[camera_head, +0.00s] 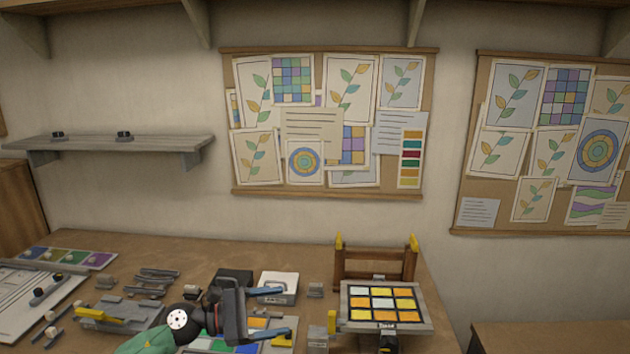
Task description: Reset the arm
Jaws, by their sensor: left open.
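My left gripper (284,311) reaches in from the bottom left, over the workbench (215,254). Its two blue-tipped fingers are spread apart and point right, with nothing held between them. It hovers in front of a white box (279,284) and above a tray of coloured panes (221,346), part of which it hides. My right gripper does not show.
A wooden frame stand (375,252) holds a tilted panel of yellow, orange and white panes (383,303) right of the gripper. Small metal parts, a colour strip (70,258) and a white board (28,297) crowd the left. A shelf (110,143) hangs above.

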